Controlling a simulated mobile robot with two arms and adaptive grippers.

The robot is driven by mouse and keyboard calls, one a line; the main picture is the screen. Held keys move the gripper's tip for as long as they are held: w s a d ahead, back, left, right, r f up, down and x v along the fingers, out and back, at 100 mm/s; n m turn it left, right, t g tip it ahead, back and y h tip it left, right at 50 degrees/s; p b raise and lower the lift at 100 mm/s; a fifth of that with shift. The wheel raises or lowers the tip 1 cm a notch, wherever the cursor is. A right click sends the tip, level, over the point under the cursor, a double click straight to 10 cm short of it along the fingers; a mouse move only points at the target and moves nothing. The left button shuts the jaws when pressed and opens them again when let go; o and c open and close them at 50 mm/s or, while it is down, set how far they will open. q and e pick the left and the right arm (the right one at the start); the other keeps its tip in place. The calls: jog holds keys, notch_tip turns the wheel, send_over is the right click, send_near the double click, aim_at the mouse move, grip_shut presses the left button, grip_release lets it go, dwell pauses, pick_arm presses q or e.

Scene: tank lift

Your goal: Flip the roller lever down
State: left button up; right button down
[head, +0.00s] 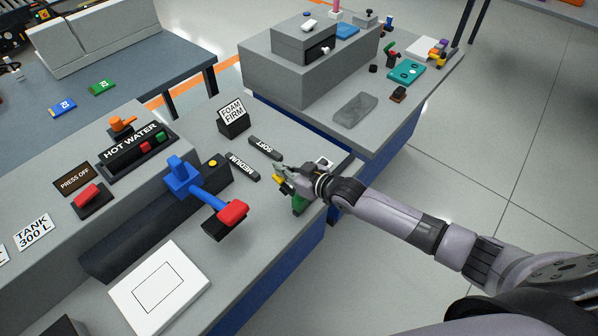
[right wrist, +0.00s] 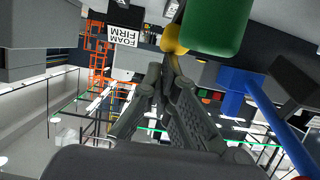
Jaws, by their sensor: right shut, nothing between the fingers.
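A blue lever (head: 205,191) with a red grip (head: 233,212) is mounted on a long black housing (head: 140,240) on the grey bench. Its arm slants toward the lower right, with the red end over a small black block. The lever's blue arm also shows at the right of the right wrist view (right wrist: 262,98). My right gripper (head: 282,172) is shut and empty, to the right of the blue lever and apart from it. A green handle (head: 299,204) with a yellow part (right wrist: 174,42) is close beside my gripper; contact is unclear. My left gripper is out of view.
SOFT (head: 265,148) and MEDIUM (head: 243,167) labels and a FOAM FIRM sign (head: 233,115) lie near my gripper. A HOT WATER panel (head: 137,150) and PRESS OFF button (head: 88,195) are at left. A white plate (head: 190,272) lies in front. Open floor is at right.

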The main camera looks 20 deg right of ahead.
jog(key=shift+w+a+f+g, duration=0.2)
jog(key=shift+w+g, duration=0.1)
jog(key=shift+g, duration=0.1)
jog(key=shift+f+h, duration=0.25)
jog(key=shift+h, duration=0.05)
jog(key=shift+w+a+f, duration=0.2)
jog(key=shift+w+f, duration=0.1)
notch_tip(320, 180, up, 5)
jog(key=p, duration=0.4)
jog(key=shift+w+p, duration=0.1)
jog(key=shift+p, duration=0.25)
jog(key=shift+s+d+b, duration=0.35)
jog(key=shift+s+b, duration=0.25)
jog(key=shift+b, duration=0.05)
jog(key=s+d+r+b, duration=0.1)
jog(key=s+d+r, duration=0.2)
jog(key=s+r, duration=0.2)
jog(key=shift+r, duration=0.45)
